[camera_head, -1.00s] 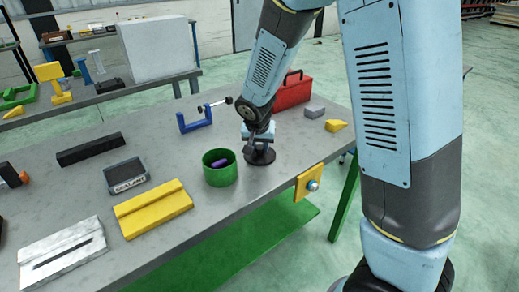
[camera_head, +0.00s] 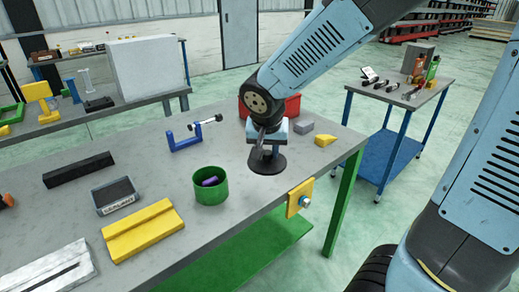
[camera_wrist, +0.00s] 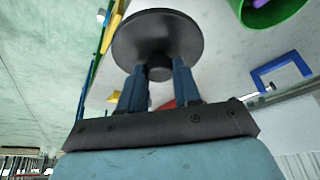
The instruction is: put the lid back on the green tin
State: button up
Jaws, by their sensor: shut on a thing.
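The green tin (camera_head: 211,188) stands open on the grey workbench in the head view, with a purple object (camera_head: 209,181) inside it. Part of the tin also shows at the top right of the wrist view (camera_wrist: 272,14). The lid (camera_head: 267,163) is a dark flat disc with a knob. My gripper (camera_head: 267,147) is shut on this knob, and the wrist view shows the two blue fingers on either side of it (camera_wrist: 159,72). The lid is to the right of and behind the tin, apart from it. It looks slightly raised, but its exact height is hard to tell.
A red toolbox (camera_head: 287,106), a grey block (camera_head: 303,126) and a yellow wedge (camera_head: 325,140) are behind the lid.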

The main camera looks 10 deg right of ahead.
jog(key=shift+s+d+r, duration=0.2)
jog(key=shift+s+r, duration=0.1)
jog(key=shift+s, duration=0.3)
jog(key=shift+s+d+r, duration=0.15)
jog(key=shift+s+r, duration=0.15)
jog(key=shift+s, duration=0.3)
jog(key=w+a, duration=0.4)
jog(key=a, duration=1.3)
jog(key=shift+w+f, duration=0.2)
jog(key=shift+f, duration=2.55)
jog(key=shift+f, duration=0.1)
jog(key=o, duration=1.1)
jog(key=shift+o, duration=0.6)
jog(key=o, duration=0.4)
